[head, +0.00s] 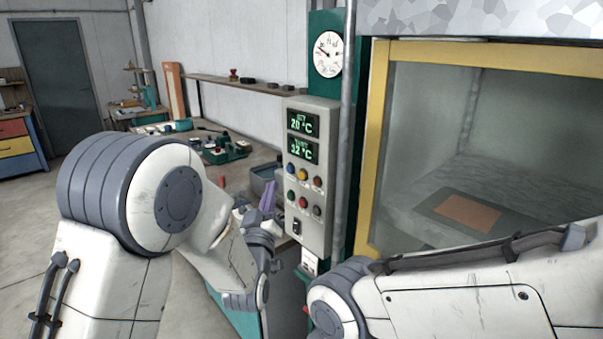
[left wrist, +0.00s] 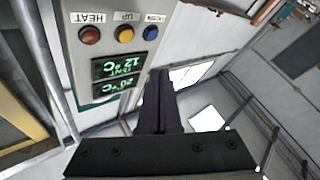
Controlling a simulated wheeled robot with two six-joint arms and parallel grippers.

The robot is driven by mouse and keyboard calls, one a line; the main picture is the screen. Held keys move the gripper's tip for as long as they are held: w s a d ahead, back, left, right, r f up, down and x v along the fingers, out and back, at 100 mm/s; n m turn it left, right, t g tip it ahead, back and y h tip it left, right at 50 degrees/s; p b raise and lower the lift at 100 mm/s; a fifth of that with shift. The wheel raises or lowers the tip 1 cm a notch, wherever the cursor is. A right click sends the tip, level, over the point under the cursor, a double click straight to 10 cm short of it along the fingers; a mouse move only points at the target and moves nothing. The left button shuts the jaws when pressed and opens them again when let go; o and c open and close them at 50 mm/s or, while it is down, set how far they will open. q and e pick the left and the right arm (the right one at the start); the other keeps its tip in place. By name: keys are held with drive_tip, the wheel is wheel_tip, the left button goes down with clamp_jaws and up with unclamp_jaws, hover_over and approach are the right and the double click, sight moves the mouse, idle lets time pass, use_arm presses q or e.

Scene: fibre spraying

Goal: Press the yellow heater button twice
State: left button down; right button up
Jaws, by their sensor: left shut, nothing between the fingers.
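The grey control panel (head: 309,232) stands upright left of the glazed cabinet, with two green displays above rows of round buttons. The yellow button (head: 303,174) is the middle one of the upper row, between a blue and an orange-red one. In the left wrist view the panel appears upside down; the yellow button (left wrist: 124,34) is labelled UP and the orange-red button (left wrist: 90,35) is labelled HEAT. My left gripper (head: 269,192) is shut and empty, left of the panel and apart from the buttons. Its dark fingers (left wrist: 160,85) also show in the left wrist view. My right gripper is out of view.
The yellow-framed cabinet (head: 379,150) holds a brown sheet on a dark plate. A grey pipe (head: 348,100) runs beside the panel. A workbench with green trays (head: 222,152) stands behind my left arm. My right forearm crosses the lower right.

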sight(303, 175)
use_arm(q)
drive_tip(key=shift+w+d, duration=0.85)
drive_tip(key=shift+d, duration=0.3)
drive_tip(key=shift+w+d, duration=0.85)
drive_tip(key=shift+d, duration=0.3)
drive_tip(key=shift+w+d+b, duration=0.25)
drive_tip(key=shift+d+b, duration=0.1)
drive_tip(key=shift+b, duration=0.1)
